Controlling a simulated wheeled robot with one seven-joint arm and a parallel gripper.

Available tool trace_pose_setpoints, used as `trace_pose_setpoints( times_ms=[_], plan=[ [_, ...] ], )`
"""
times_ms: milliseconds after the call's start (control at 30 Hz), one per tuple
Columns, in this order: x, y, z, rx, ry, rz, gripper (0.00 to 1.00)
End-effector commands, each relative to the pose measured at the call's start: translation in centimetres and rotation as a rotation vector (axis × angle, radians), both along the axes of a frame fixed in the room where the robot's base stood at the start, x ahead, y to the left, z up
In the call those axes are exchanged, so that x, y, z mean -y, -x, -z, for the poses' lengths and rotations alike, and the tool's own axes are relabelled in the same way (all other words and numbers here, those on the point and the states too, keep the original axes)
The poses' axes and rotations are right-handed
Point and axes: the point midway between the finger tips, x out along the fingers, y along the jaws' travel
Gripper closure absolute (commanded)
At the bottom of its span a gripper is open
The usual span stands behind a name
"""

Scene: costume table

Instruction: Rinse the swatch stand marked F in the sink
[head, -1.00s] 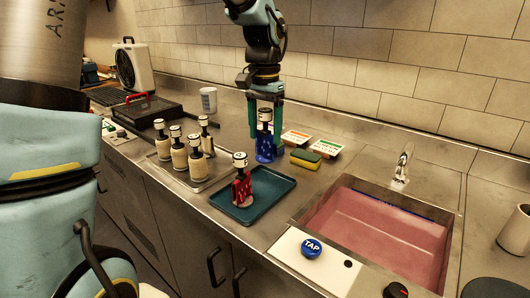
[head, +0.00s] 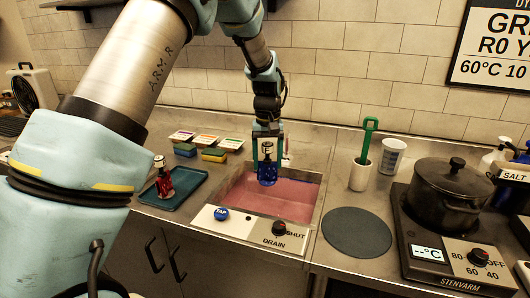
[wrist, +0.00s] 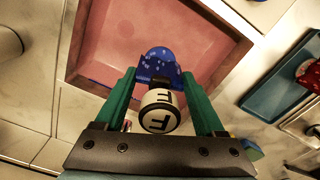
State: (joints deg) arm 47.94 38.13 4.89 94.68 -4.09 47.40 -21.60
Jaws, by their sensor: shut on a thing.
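The swatch stand marked F (head: 267,172) has a blue lower part and a white cap with a black F. My gripper (head: 268,148) is shut on it and holds it upright over the back part of the sink (head: 290,209). The sink holds pinkish liquid; I cannot tell whether the stand's base touches it. In the wrist view, the F cap (wrist: 158,110) sits between the green fingers, with the blue base beyond it over the sink. A blue TAP button (head: 221,214) and a DRAIN knob (head: 279,229) marked SHUT are on the front ledge.
A red-stained stand (head: 163,180) stands on a teal tray (head: 190,186) left of the sink. A sponge (head: 214,155) and swatch cards lie behind it. Right of the sink are a dark round mat (head: 357,232), a white holder with a green-handled tool (head: 361,174), and a pot (head: 449,190) on a hotplate.

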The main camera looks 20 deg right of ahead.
Motion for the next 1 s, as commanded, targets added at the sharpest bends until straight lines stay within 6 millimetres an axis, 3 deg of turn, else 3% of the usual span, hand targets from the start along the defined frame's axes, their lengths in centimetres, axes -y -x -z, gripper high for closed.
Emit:
trace_pose_setpoints(
  times_ms=[267, 1000],
  plan=[
    [0.1, -0.2, 1.5, 0.002, 0.001, -0.015, 1.0],
    [0.1, -0.2, 8.5, 0.001, 0.0, -0.013, 1.0]
  ],
)
